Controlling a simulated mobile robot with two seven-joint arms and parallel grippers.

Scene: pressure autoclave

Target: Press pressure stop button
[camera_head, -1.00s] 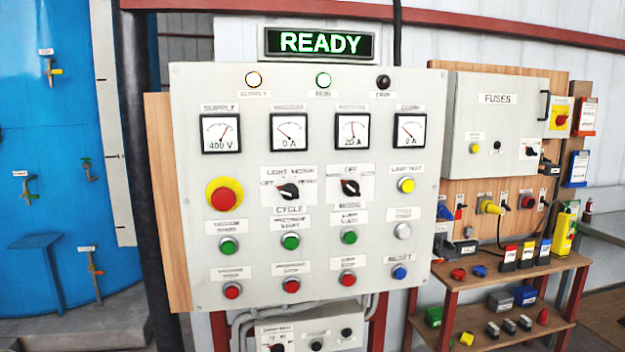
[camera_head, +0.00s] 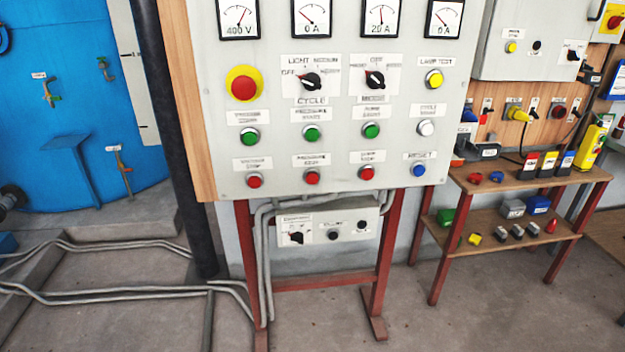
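The grey control panel (camera_head: 290,200) stands upright in front of me on red legs. Its bottom row holds red buttons: the left one (camera_head: 255,181), the middle one under a label that seems to read pressure stop (camera_head: 312,177), and the right one (camera_head: 367,173). A blue reset button (camera_head: 418,170) ends that row. Above are green buttons, with the pressure start one (camera_head: 311,134) over the middle red button. Neither gripper shows in the view.
A red emergency button on a yellow disc (camera_head: 243,86) sits at the panel's left. A small box (camera_head: 350,226) hangs below the panel. Pipes (camera_head: 120,292) run along the floor at left. A wooden shelf (camera_head: 490,250) with loose parts stands at right. Floor in front is clear.

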